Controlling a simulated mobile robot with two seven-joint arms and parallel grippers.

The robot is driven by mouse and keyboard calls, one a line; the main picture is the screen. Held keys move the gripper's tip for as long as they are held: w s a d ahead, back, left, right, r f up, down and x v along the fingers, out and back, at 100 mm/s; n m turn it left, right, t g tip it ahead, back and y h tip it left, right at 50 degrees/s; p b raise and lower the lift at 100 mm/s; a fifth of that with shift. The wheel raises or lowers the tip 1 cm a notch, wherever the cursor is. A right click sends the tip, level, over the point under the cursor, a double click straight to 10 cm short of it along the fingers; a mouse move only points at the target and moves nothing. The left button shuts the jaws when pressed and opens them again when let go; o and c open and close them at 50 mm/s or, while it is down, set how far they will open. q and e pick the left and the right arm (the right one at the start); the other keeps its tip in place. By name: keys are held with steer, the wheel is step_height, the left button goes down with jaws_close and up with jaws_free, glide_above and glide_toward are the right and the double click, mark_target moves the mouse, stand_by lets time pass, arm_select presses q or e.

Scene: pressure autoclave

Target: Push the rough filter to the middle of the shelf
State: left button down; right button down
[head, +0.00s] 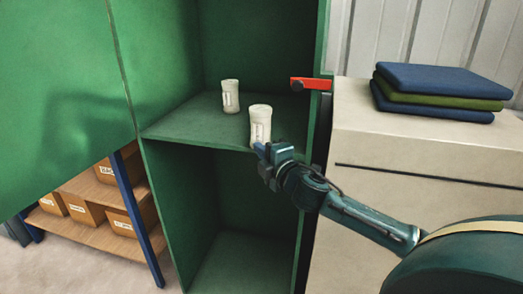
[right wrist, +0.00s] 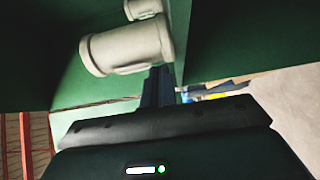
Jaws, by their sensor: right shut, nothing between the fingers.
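Two white cylindrical filters with labels stand upright on the green shelf (head: 185,124). The labels are too small to read, so I cannot tell which is the rough filter. The nearer filter (head: 260,124) is close to the shelf's front edge; the other filter (head: 230,96) is farther back and left. My right gripper (head: 262,150) is shut and empty at the front edge, just in front of the nearer filter's base. In the right wrist view the nearer filter (right wrist: 125,47) lies just beyond the fingertips; I cannot tell if they touch. My left gripper is not in view.
Green cabinet walls enclose the shelf, with an open compartment below. A red latch (head: 311,83) sticks out at the right wall. A beige cabinet (head: 420,155) with folded cloths (head: 440,82) stands on the right. The shelf's left front is clear.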

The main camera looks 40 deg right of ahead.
steer(key=shift+w+d, duration=1.2)
steer(key=shift+d, duration=0.25)
steer(key=shift+s+a+p, duration=0.1)
steer(key=shift+p, duration=0.2)
